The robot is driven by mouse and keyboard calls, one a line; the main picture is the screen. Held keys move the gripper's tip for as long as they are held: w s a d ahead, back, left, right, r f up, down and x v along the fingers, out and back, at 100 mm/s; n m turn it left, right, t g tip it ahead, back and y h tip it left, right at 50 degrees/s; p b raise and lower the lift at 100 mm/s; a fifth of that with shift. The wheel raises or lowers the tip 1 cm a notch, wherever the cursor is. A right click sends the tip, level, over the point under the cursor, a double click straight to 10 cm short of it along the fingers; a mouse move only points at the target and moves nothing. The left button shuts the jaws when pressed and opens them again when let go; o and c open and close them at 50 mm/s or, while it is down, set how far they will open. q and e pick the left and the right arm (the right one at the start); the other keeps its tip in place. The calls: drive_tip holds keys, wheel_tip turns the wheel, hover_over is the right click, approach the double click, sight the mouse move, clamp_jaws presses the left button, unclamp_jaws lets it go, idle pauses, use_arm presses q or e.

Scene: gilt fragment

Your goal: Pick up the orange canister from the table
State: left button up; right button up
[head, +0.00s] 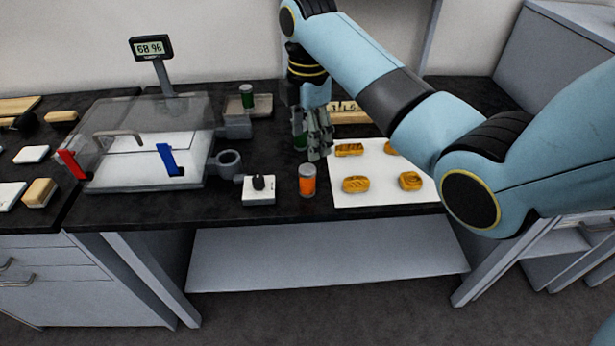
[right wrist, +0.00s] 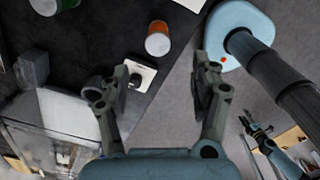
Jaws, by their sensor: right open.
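The orange canister (head: 307,180) stands upright on the black table, near its front edge and just left of the white sheet. It has a pale lid. In the right wrist view the orange canister (right wrist: 158,40) shows at the top middle, beyond the fingertips. My right gripper (head: 319,142) is above and behind the canister in the head view, pointing down. In the right wrist view its two fingers (right wrist: 162,82) are spread apart with nothing between them. The gripper is apart from the canister. My left gripper does not show in the head view.
A white sheet (head: 382,193) with several golden pieces lies right of the canister. A small white box with a black knob (head: 259,190) stands left of it. A clear-covered case (head: 142,182) fills the left.

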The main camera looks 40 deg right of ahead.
sight(307, 169)
wheel_tip(307, 169, down, 4)
drive_tip(key=shift+s+r, duration=0.1)
drive_tip(key=f, duration=0.5)
drive_tip(key=shift+w+f+p, duration=0.25)
drive_tip(key=shift+f+p, duration=0.05)
drive_tip(key=shift+f, duration=0.05)
drive_tip(key=c, duration=1.3)
